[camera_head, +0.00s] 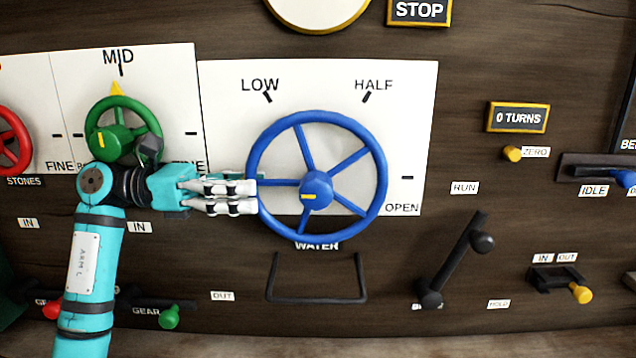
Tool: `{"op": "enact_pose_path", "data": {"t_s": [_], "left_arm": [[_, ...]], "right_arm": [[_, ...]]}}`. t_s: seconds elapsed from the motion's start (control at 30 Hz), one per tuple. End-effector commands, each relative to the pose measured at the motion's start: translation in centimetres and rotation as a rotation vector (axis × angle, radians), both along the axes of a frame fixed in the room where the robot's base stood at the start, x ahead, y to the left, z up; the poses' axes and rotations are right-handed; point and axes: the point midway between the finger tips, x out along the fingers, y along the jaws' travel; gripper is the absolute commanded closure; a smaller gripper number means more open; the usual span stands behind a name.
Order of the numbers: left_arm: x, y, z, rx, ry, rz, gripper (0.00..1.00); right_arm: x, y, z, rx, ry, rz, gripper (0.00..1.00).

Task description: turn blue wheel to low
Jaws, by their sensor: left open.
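The blue wheel (318,183), labelled WATER, is mounted on a white dial plate (225,90). The plate carries the marks LOW (260,86) at upper left, HALF (373,85) at upper right and OPEN (402,208) at lower right. The wheel's hub bears a small yellow bar; I see no other pointer on it. My left gripper (254,197) comes in from the left, with its open fingers level at the left rim, near the left spoke. I cannot tell whether they touch the rim. The fingers hide a little of the rim. My right gripper is out of view.
A green wheel (118,140) set at MID is partly behind my left arm, with a red wheel (12,142) further left. A black bar handle (318,300) is below the blue wheel. The RUN lever (455,262) stands to the lower right.

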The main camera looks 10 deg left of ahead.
Motion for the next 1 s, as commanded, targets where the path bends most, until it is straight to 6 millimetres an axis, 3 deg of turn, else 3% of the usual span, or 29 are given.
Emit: {"op": "enact_pose_path", "data": {"t_s": [0.3,0.5,0.93,1.0], "left_arm": [[1.2,-6.4,0.2,-0.005,0.002,-0.006,0.5],[1.8,-9.1,0.2,-0.004,0.002,-0.004,0.5],[2.0,-10.1,0.0,-0.003,0.003,-0.001,0.5],[2.0,-10.1,0.0,-0.003,0.003,-0.001,0.58]], "right_arm": [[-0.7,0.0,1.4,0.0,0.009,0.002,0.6],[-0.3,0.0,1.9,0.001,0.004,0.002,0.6],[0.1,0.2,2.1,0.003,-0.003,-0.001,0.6],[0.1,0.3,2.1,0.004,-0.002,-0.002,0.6]]}}
